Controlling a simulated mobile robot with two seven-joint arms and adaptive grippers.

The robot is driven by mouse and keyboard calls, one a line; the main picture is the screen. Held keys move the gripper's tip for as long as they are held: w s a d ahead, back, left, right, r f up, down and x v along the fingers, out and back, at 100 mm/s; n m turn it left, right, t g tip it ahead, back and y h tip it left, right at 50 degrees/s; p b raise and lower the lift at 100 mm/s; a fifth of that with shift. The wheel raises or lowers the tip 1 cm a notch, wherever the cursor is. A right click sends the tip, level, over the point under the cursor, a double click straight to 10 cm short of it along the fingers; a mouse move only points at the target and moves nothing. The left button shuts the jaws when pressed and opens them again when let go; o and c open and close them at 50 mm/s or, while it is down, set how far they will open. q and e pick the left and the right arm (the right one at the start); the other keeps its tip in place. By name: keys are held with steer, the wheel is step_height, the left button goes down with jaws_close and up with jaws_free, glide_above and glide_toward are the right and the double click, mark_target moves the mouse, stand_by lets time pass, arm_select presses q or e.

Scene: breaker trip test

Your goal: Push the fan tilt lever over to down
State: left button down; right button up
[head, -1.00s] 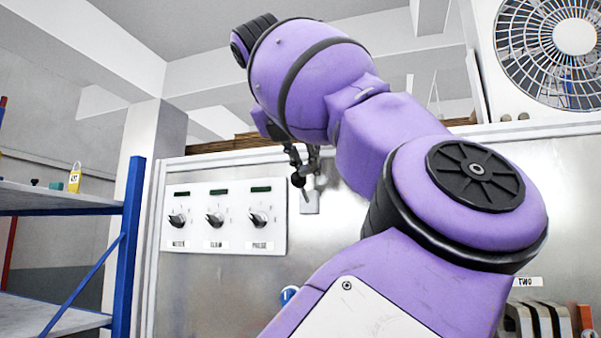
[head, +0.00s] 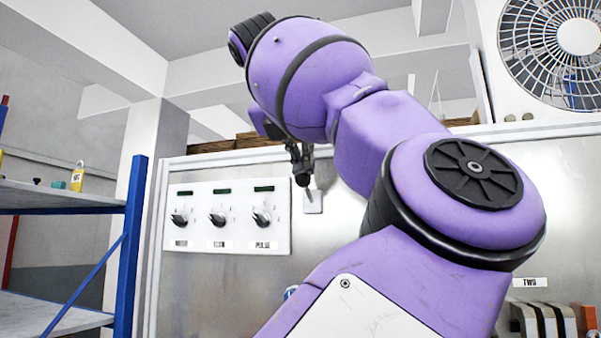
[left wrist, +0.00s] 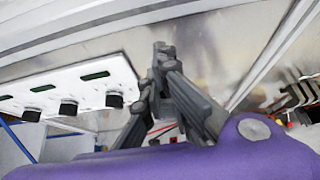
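A small white plate (head: 313,203) on the metal wall panel, right of the knob box, bears a small pale lever (head: 309,194), likely the fan tilt lever. The lever leans up and left; its exact setting is too small to tell. My left gripper (head: 302,180) is just above and left of the plate, its dark fingertips close to the lever; contact cannot be told. In the left wrist view its fingers (left wrist: 158,62) come together at the tips, with nothing visible between them. The lever is not discernible there. My right gripper is out of view.
A white box with several black knobs (head: 263,216) is left of the plate, and also shows in the left wrist view (left wrist: 69,106). A caged fan (head: 550,50) is at upper right. A blue-framed shelf (head: 132,240) stands at left. My purple left arm covers the middle.

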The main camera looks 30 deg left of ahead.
mark_target(302, 180)
arm_select(q)
steer(key=shift+w+f, duration=0.1)
steer(key=shift+f, duration=0.1)
steer(key=shift+s+d+f, duration=0.1)
steer(key=shift+s+f, duration=0.1)
steer(key=shift+f, duration=0.95)
steer(key=shift+s+f, duration=0.1)
steer(key=shift+f, duration=1.2)
steer(key=shift+a, duration=0.2)
steer(key=shift+d+r, duration=0.15)
steer(key=shift+r, duration=0.2)
steer(key=shift+w+r, duration=0.2)
steer(key=shift+r, duration=0.2)
steer(key=v, duration=0.6)
steer(key=shift+s, duration=0.4)
